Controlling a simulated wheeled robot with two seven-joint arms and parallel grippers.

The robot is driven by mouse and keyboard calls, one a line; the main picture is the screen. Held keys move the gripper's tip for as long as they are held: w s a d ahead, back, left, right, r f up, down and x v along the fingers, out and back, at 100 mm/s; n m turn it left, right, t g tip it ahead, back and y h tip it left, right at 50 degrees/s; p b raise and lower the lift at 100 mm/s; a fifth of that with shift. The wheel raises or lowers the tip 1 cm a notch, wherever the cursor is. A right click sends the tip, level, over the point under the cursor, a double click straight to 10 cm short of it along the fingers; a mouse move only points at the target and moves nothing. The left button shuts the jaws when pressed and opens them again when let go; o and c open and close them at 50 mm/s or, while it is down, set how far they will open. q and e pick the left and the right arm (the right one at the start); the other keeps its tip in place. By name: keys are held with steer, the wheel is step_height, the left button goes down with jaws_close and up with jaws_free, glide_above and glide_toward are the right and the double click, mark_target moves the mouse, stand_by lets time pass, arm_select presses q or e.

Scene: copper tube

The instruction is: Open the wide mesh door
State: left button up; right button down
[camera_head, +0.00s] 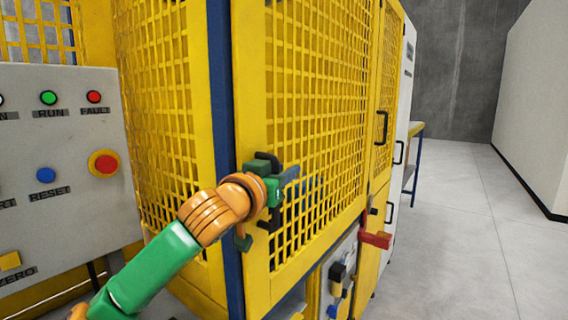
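The wide mesh door (322,85) is a yellow frame with yellow mesh on the front of the cabinet, to the right of a blue corner post. It looks shut, in line with the frame. My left gripper (276,194), with green and dark parts, is at the door's left side, at about mid height. Black bar-like parts show beside it and look like a door handle, mostly hidden by the gripper. I cannot tell whether the fingers are around it or closed on it. My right gripper is not in view.
A grey control panel (60,140) with coloured buttons stands at the left. A narrower mesh door with a black handle (381,127) is to the right. A red block (377,240) juts out below it. The grey floor (470,235) at the right is clear.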

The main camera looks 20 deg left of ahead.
arm_select(q)
steer(key=shift+s+r, duration=0.1)
steer(key=shift+s, duration=0.05)
jaws_close()
stand_by(1.3)
